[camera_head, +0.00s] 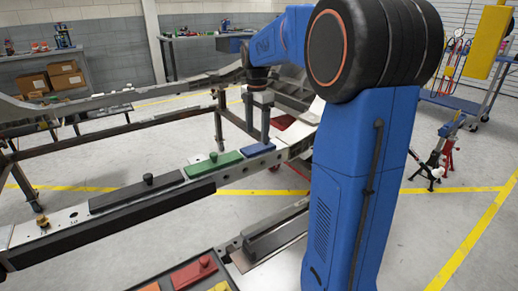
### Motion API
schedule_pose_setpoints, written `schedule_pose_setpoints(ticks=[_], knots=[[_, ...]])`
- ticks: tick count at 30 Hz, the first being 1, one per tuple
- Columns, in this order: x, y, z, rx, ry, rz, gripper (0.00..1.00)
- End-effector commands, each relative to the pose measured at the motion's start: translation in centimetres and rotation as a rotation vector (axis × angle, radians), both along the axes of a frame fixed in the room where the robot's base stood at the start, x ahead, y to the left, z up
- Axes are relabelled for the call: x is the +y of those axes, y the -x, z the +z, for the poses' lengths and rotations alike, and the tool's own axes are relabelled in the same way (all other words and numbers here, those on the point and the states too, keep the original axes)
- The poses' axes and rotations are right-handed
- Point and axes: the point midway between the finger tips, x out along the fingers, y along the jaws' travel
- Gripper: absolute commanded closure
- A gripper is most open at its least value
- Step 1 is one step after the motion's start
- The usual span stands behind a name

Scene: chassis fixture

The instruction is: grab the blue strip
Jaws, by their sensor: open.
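The blue strip (257,150) lies flat on top of the near metal rail (70,216), right of a green strip (208,166). My gripper (257,136) points down just over the blue strip, its jaws apart. The fingers partly cover the strip's middle and any knob on it. I cannot tell whether the fingertips touch the strip.
A long black strip (135,193) with a knob lies left of the green strip on the rail. A dark tray at the bottom holds a red piece (194,272) and parts of orange and yellow pieces.

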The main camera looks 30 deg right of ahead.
Motion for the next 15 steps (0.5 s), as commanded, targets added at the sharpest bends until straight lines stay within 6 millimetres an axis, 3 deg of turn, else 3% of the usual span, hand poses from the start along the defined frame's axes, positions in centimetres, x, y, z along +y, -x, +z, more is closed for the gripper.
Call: schedule_pose_setpoints(ticks=[9, 15], knots=[[-0.3, 0.3, -3.9, 0.003, -0.001, 0.000, 0.34], [-0.3, 0.3, -5.1, 0.001, 0.000, 0.000, 0.34]])
